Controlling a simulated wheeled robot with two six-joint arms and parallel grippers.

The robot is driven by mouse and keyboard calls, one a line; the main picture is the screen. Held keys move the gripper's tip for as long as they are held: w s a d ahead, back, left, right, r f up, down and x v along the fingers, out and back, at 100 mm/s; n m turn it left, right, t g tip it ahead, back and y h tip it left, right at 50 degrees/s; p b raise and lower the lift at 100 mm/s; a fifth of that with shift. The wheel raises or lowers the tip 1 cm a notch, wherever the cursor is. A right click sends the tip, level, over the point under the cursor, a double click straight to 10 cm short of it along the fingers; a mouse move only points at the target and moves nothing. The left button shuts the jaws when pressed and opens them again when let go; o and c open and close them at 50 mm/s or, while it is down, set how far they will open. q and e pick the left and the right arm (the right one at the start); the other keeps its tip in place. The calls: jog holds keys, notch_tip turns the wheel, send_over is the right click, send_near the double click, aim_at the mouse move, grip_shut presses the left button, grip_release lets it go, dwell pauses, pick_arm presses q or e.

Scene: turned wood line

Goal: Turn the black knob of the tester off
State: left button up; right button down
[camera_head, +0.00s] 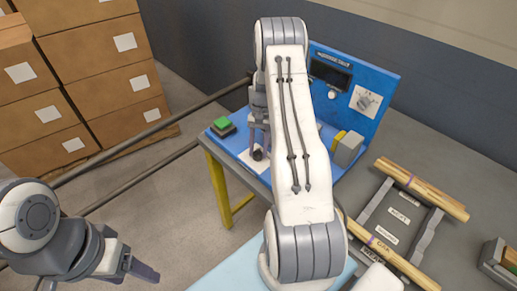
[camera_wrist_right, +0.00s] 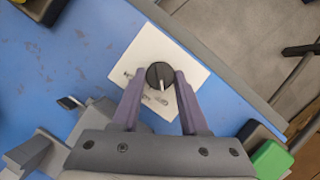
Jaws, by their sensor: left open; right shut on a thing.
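The tester (camera_head: 385,82) is a blue panel and base on the table. Its black knob (camera_wrist_right: 160,75) sits on a white label plate (camera_wrist_right: 186,62); the knob's white pointer line points toward my palm in the wrist view, and the small print is unreadable. My right gripper (camera_wrist_right: 159,78) is shut on the knob, one finger on each side. In the head view the knob (camera_head: 258,154) shows small, below my right gripper, and my right arm hides much of the tester. My left gripper (camera_head: 140,277) is open and empty over the floor at lower left.
A green button (camera_head: 221,123) on a dark block stands at the tester's left corner, close to my right gripper. A grey dial (camera_head: 365,102) is on the back panel. A wooden-piece rack (camera_head: 433,227) lies right on the table. Cardboard boxes (camera_head: 95,50) are stacked at left.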

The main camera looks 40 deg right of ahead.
dwell(0.3)
jog(key=shift+c, duration=2.1)
grip_release()
jog(key=b+v, duration=0.1)
jog(key=v, duration=0.9)
jog(key=shift+r+b, duration=0.25)
jog(key=shift+b, duration=0.15)
jog(key=shift+w, duration=0.1)
